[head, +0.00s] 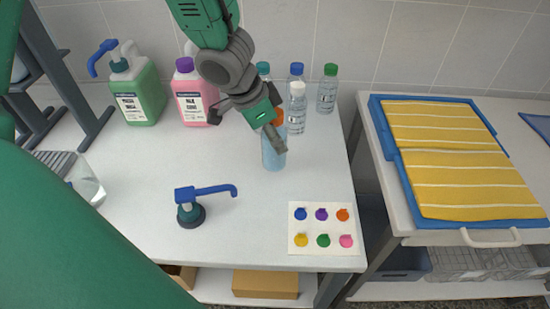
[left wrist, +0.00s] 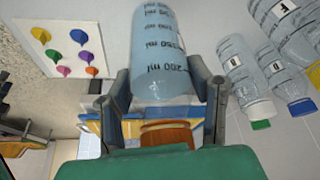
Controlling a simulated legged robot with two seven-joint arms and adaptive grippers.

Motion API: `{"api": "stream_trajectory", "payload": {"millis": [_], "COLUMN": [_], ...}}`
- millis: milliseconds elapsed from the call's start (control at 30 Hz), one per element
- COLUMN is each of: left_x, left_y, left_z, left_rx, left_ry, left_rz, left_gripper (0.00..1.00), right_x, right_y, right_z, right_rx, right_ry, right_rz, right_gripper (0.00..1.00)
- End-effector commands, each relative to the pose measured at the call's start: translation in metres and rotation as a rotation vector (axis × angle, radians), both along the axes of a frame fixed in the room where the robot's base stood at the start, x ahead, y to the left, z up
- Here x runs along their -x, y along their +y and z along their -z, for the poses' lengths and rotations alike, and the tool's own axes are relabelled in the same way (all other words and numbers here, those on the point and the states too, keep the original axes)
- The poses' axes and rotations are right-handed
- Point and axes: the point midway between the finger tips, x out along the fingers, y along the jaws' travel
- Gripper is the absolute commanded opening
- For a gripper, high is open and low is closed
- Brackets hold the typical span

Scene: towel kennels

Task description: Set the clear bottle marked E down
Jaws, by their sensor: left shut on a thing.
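My left gripper (head: 274,130) points down and is shut on a bottle (head: 273,153) with pale blue contents and an orange cap. In the left wrist view, the fingers (left wrist: 168,112) stand on either side of this bottle (left wrist: 160,50), near its orange cap (left wrist: 166,134). Its side shows black volume marks; no letter E is readable on it. The bottle is upright, low over the white worktop (head: 140,190); I cannot tell if its base touches. My right gripper is not in view.
Several clear bottles (head: 327,92) stand behind the held one. A green jug (head: 138,98) and a pink jug (head: 194,105) are at back left. A blue pump (head: 190,210) and a colour-spot card (head: 323,229) lie in front. Yellow towels (head: 455,150) fill a blue tray at right.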

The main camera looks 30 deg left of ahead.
Motion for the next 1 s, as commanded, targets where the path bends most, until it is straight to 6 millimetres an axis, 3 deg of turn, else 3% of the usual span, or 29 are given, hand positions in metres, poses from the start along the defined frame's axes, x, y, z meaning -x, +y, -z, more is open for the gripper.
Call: {"api": "stream_trajectory", "payload": {"millis": [400,800,833,900,1000], "left_x": [0.0,0.0,0.0,0.0,0.0], "left_y": [-0.001,0.0,0.0,0.0,0.0], "left_z": [0.04,0.042,0.043,0.042,0.042], "left_rx": [-0.003,0.0,0.0,0.0,0.0], "left_ry": [-0.002,-0.002,-0.002,-0.002,-0.002], "left_rz": [0.0,0.0,0.001,0.001,0.001], "left_gripper": [0.04,0.04,0.5,0.68,0.68], "right_x": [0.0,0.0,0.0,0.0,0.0], "right_y": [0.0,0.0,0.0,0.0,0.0], "right_z": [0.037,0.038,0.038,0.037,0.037], "right_rx": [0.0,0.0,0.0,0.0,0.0], "right_ry": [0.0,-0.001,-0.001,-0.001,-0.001], "right_rz": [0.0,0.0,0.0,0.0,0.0], "right_gripper": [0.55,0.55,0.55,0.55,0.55]}}
